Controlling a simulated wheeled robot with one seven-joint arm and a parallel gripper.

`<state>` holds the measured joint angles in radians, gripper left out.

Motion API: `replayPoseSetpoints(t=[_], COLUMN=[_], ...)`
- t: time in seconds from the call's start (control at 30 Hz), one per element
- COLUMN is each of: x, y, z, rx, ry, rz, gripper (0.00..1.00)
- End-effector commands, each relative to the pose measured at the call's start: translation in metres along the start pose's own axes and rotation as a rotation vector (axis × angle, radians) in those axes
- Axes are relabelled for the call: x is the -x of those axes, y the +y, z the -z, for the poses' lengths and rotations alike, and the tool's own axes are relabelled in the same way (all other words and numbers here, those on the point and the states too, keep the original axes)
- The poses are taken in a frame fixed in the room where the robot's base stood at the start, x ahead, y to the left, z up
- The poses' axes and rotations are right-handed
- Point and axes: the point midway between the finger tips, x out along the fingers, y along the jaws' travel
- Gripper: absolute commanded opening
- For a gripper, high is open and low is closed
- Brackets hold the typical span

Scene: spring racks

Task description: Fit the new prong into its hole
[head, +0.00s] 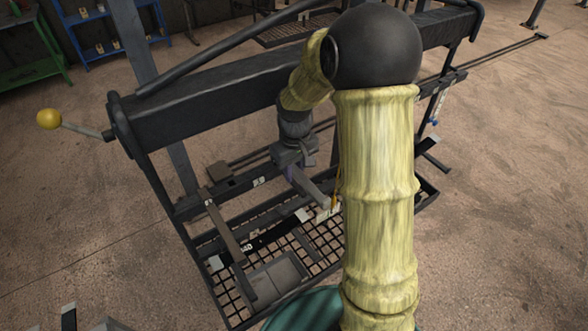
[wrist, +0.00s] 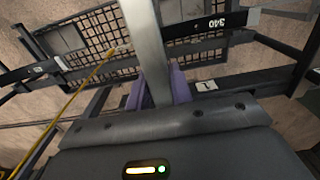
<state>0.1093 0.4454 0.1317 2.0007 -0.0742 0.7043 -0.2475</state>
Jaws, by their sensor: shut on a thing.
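My gripper (wrist: 158,88) is shut on a grey metal prong (wrist: 146,35), a flat straight bar. In the wrist view, purple fingers clasp the prong near the bottom middle, and it runs up out of the picture. In the head view, my gripper (head: 296,160) is over the middle of the black rack (head: 180,126), and the prong (head: 306,187) slopes down to the right from it. A dark crossbar with a white 340 label (wrist: 218,22) lies behind the prong in the wrist view. I cannot make out the hole or whether the prong touches the rack.
A mesh shelf (head: 318,256) lies low in the rack. Another flat bar (head: 226,228) slants over its left part. A yellow cord (wrist: 78,89) crosses the wrist view's left side. A yellow-knobbed lever (head: 49,119) sticks out left. Open floor (head: 520,200) lies right.

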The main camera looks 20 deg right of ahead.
Motion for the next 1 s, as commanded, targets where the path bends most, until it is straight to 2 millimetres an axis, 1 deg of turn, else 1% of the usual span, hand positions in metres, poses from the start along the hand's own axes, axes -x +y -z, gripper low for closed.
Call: replayPoseSetpoints(t=[1.0], x=[-0.015], y=[0.0], z=[0.001], rx=[0.0], ry=[0.002], rz=[-0.001], gripper=[0.0])
